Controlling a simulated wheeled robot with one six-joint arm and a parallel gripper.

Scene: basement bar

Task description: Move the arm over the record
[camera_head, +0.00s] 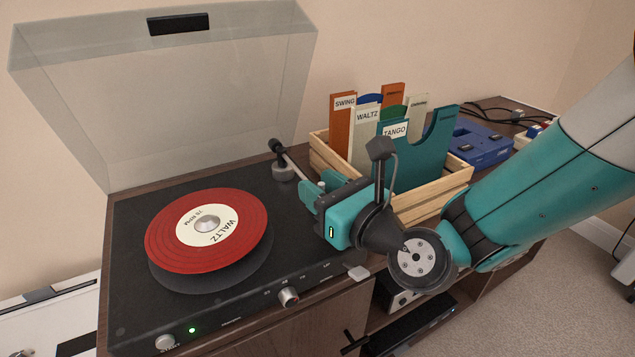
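A red record (165,240) labelled "WALTZ" and "78 RPM" lies on the dark platter (215,280) of a black turntable (135,318). The turntable's tonearm (292,160) has its pivot at the back right corner and points forward and right, away from the record. Its front end runs in among the fingers of my gripper (315,192) and is partly hidden there. My gripper is at the turntable's right side, right of the record. I cannot tell whether its fingers are closed on the tonearm or only around it.
The clear lid (180,100) stands open behind the turntable. A wooden crate (435,195) with several sleeves stands close behind my gripper. A knob (289,296) and a lit green light (192,330) are on the front edge. A blue object (480,145) and cables lie farther right.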

